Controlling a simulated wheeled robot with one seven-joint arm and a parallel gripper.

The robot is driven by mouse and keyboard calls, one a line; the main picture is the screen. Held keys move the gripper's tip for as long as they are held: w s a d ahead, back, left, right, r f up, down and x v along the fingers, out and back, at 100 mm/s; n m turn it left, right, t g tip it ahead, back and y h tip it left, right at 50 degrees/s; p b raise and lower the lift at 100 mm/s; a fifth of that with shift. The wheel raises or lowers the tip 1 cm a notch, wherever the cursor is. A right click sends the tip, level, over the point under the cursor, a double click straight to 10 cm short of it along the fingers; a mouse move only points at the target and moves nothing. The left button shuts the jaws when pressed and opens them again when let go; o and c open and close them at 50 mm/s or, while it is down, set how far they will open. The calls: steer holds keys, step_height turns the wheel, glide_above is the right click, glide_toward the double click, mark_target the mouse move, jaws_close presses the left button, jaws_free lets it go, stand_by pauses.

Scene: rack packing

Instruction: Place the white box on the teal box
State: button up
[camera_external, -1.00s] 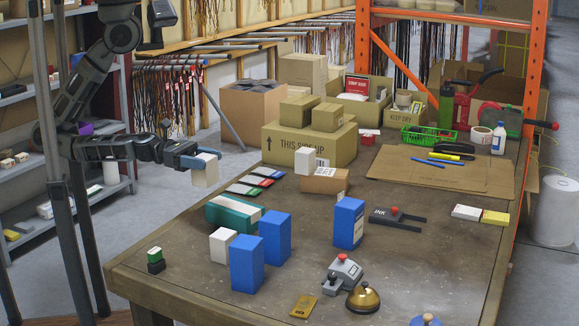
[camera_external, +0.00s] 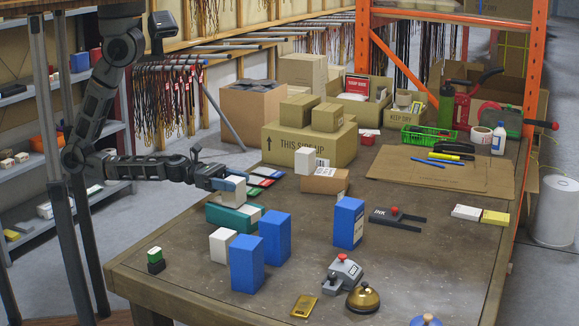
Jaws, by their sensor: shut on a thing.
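My gripper (camera_external: 230,184) is shut on a white box (camera_external: 236,194) near the left edge of the table. The held white box is upright and directly over the teal box (camera_external: 230,218), hiding part of its top. I cannot tell whether the two touch.
Two blue boxes (camera_external: 247,265) (camera_external: 275,238) stand close in front of the teal box, and a third blue box (camera_external: 348,223) stands to the right. Flat coloured items (camera_external: 262,181) lie behind it. The large carton (camera_external: 300,145) is farther back. Bare tabletop (camera_external: 190,265) shows at front left.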

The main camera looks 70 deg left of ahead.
steer(key=shift+f, duration=0.2)
steer(key=shift+f, duration=0.15)
steer(key=o, duration=1.2)
